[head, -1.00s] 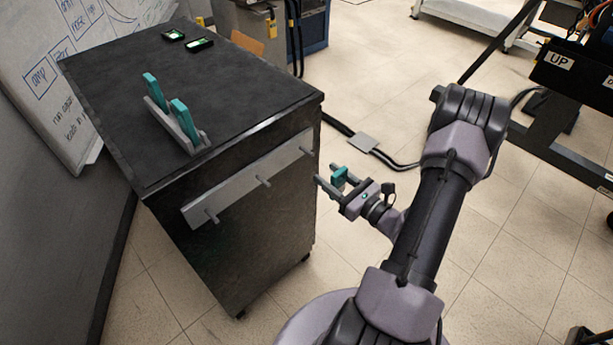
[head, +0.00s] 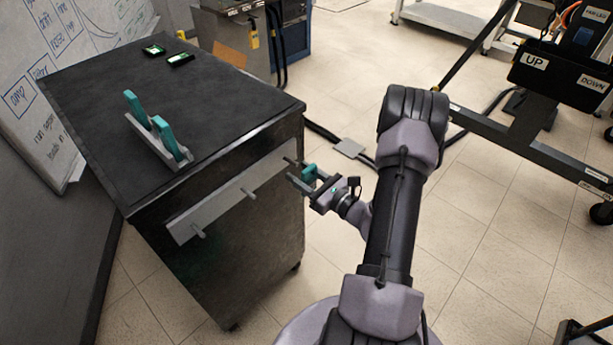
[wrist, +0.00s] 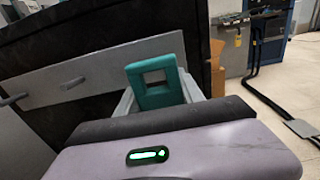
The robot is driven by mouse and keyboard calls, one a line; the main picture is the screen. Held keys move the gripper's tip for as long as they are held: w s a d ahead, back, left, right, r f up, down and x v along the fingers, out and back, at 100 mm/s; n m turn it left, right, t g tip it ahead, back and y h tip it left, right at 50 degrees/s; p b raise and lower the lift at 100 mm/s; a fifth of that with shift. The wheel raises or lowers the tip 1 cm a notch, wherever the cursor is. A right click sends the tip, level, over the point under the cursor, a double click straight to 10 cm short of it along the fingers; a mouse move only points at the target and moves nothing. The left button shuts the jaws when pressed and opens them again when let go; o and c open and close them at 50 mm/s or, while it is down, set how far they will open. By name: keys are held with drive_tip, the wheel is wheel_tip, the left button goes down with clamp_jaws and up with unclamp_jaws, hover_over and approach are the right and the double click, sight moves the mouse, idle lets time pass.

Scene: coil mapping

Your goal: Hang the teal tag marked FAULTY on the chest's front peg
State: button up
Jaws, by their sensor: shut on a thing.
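My gripper (head: 298,169) is shut on a teal tag (head: 309,174) beside the right end of the chest's front rail. In the wrist view the teal tag (wrist: 155,96) stands between the fingers, with a square hole near its top. No lettering on it can be read. The black chest (head: 235,95) has a grey front rail (head: 222,208) with a left peg (head: 197,231) and a middle peg (head: 249,193), both bare. Around the rail's right end, my fingers overlap the view, and I cannot tell whether the tag touches a peg.
Two other teal pieces (head: 164,138) stand in a grey rack (head: 150,146) on the chest top. Two small dark devices with green displays (head: 180,59) lie at the back. A cable (head: 325,132) runs over the floor behind my gripper.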

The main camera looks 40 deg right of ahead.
drive_tip(key=shift+w+a, duration=0.1)
drive_tip(key=shift+w, duration=0.7)
idle(1.0)
